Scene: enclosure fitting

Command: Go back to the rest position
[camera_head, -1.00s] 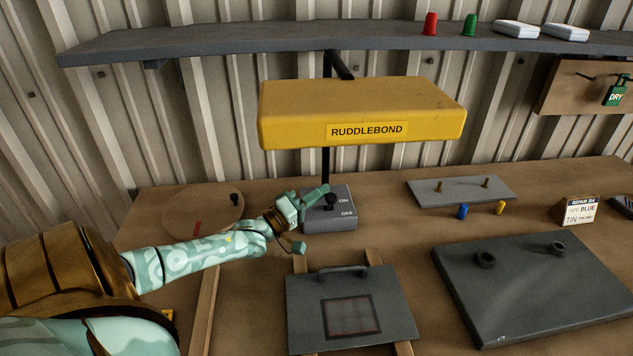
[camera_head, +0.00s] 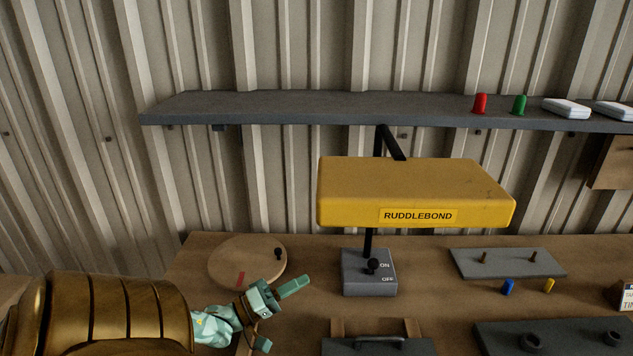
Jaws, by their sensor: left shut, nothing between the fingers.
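My left gripper (camera_head: 279,314) is over the left part of the workbench, in front of the round wooden disc and left of the switch box. One finger points up and right, the other hangs low; nothing is held. The grey switch box (camera_head: 369,287) with ON and OFF marks and a black lever (camera_head: 373,266) stands below the yellow RUDDLEBOND lamp hood (camera_head: 415,192). The gripper is apart from the box. My right gripper is not in view.
The round wooden disc (camera_head: 235,262) has a black knob and a red mark. A grey plate with pegs (camera_head: 508,263), a blue and a yellow plug, and a dark panel (camera_head: 560,338) lie to the right. A shelf (camera_head: 330,108) with red and green caps runs above.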

